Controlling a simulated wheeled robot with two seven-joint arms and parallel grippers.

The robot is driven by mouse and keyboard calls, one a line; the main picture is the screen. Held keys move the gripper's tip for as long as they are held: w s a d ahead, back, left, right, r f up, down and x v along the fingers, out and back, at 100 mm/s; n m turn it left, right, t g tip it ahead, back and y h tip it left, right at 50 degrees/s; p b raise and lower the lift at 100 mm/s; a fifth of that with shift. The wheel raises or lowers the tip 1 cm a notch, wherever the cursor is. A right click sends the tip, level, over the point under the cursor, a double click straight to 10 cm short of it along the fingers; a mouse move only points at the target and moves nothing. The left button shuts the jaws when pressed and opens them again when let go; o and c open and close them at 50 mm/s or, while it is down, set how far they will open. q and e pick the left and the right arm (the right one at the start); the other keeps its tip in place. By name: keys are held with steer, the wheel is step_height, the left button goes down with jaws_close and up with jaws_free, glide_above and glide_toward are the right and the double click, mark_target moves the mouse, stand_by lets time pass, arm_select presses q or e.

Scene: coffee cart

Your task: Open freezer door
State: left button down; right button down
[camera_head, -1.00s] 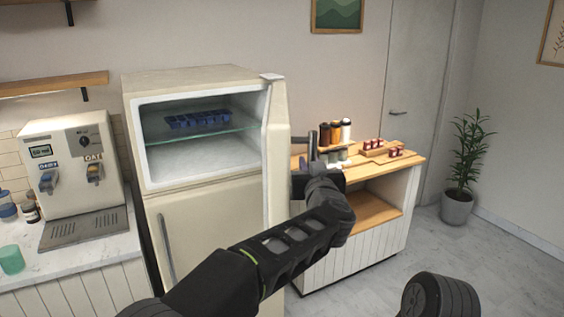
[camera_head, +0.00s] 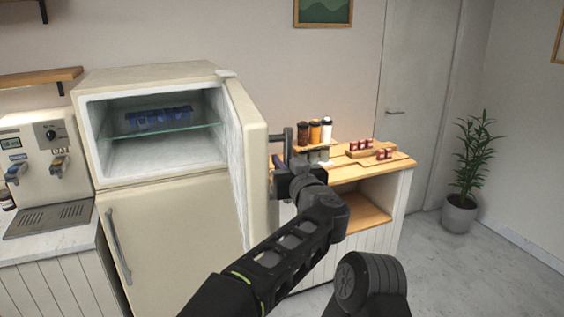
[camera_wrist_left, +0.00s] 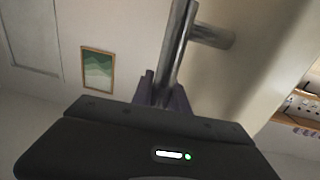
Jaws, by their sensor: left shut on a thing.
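The cream freezer door (camera_head: 248,150) stands swung open to the right of the freezer compartment (camera_head: 155,150). Its inner face shows in the head view. My left gripper (camera_head: 284,166) is at the outer side of the door, shut on the metal door handle (camera_head: 288,143). In the left wrist view the handle (camera_wrist_left: 177,45) runs up from between the fingers of the left gripper (camera_wrist_left: 162,92), and the door's outer face (camera_wrist_left: 235,70) is beside it. A blue ice tray (camera_head: 160,117) sits on the glass shelf inside. My right gripper is not in view.
The lower fridge door (camera_head: 170,240) is closed. A wooden-topped cart (camera_head: 345,180) with jars (camera_head: 315,132) stands right of the open door, close behind my left arm. A coffee machine (camera_head: 45,165) is at the left. Floor at the right, near the plant (camera_head: 470,170), is clear.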

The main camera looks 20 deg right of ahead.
arm_select(q)
steer(key=shift+w+a+r, duration=0.1)
steer(key=shift+a+r, duration=0.05)
steer(key=shift+a, duration=0.1)
steer(key=c, duration=1.3)
jaws_free()
steer(key=shift+d, duration=0.1)
steer(key=s+b, duration=0.3)
steer(key=s, duration=0.4)
steer(key=shift+s+a+b, duration=0.2)
steer(key=shift+s+b, duration=0.1)
steer(key=shift+s, duration=0.1)
